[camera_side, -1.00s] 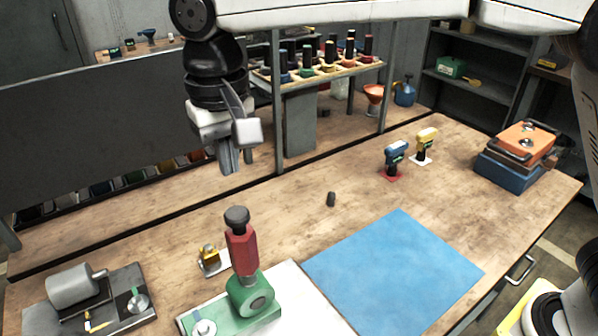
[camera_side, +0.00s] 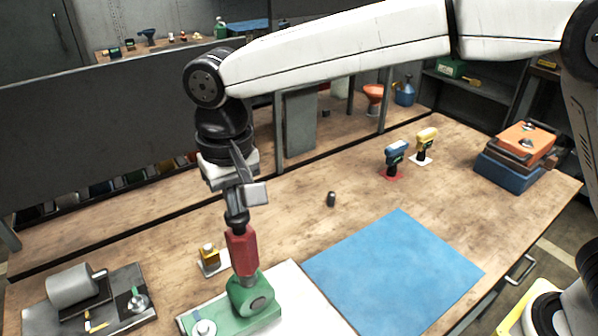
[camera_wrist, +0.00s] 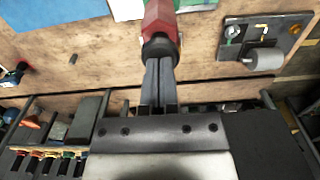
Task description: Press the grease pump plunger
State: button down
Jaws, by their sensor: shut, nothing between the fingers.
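The grease pump stands upright near the front of the bench, with a red hexagonal body (camera_side: 242,252) on a green base (camera_side: 253,299). Its dark plunger knob (camera_side: 237,219) tops the red body. My gripper (camera_side: 236,208) is shut and empty, pointing down directly over the knob, its tips at the knob and partly hiding its top. In the wrist view the closed fingers (camera_wrist: 158,72) meet the dark knob (camera_wrist: 159,47), with the red body (camera_wrist: 160,20) beyond. The tips seem to touch the knob; how far it is pressed I cannot tell.
A grey motor-like unit on a plate (camera_side: 75,287) stands left of the pump. A small yellow-topped part (camera_side: 209,255) is close behind it. A blue mat (camera_side: 395,270) lies to the right. A small dark cylinder (camera_side: 331,199) and two drills (camera_side: 396,157) stand farther back.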

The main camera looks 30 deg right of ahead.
jog(key=shift+f, duration=1.5)
notch_tip(320, 180, up, 14)
jog(key=shift+r, duration=0.25)
dwell(0.3)
jog(key=shift+w+r, duration=0.15)
jog(key=shift+r, duration=1.1)
jog(key=shift+f, duration=0.15)
notch_tip(320, 180, down, 14)
jog(key=shift+r, duration=0.15)
dwell(0.4)
